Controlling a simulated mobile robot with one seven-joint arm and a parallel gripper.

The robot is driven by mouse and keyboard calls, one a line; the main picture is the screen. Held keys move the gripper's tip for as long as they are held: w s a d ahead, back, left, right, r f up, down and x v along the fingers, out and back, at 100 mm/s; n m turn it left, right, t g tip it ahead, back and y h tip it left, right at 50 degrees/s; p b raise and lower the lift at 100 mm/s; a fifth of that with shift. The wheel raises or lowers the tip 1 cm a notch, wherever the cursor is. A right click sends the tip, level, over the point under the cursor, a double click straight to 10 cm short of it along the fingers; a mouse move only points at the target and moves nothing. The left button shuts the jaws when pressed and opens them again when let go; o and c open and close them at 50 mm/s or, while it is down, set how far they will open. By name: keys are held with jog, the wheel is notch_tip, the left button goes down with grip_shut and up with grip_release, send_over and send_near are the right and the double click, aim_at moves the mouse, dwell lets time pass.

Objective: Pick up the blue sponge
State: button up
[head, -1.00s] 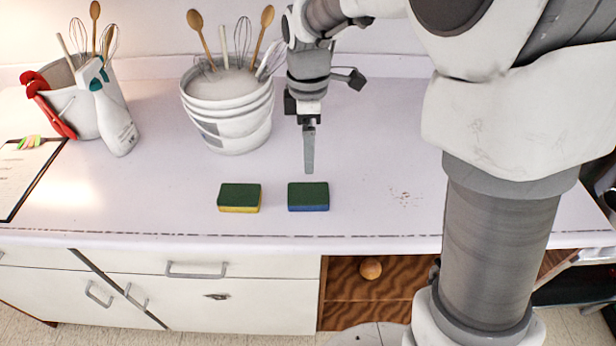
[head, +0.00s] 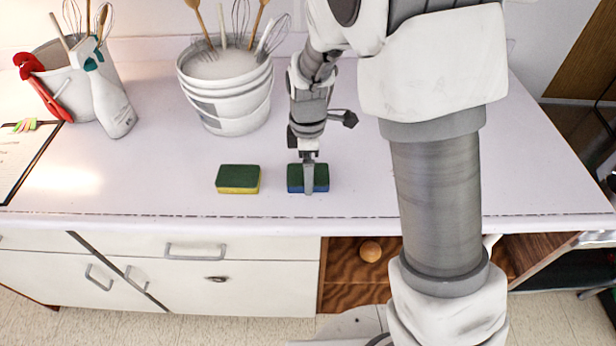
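The blue sponge (head: 321,182) has a dark green top and a blue lower layer. It lies flat on the white counter, right of a similar sponge with a yellow lower layer (head: 238,180). My gripper (head: 309,190) points down at the blue sponge, and its finger covers the middle of the sponge. I see the gripper edge-on, with one finger hiding the other, so its opening does not show. I cannot tell whether it touches the sponge.
A white bucket with utensils (head: 228,95) stands behind the sponges. A spray bottle (head: 110,100) and another utensil bucket with red tongs (head: 62,75) are at the back left. A clipboard (head: 22,160) lies far left. The counter (head: 150,175) is clear around the sponges.

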jog(key=c, duration=1.2)
jog(key=shift+o, duration=0.2)
jog(key=shift+r, duration=0.1)
notch_tip(320, 180, up, 4)
jog(key=shift+f, duration=0.1)
jog(key=s+d+r, duration=0.6)
jog(key=d+r, duration=0.1)
jog(key=d, duration=0.3)
jog(key=shift+p, duration=0.3)
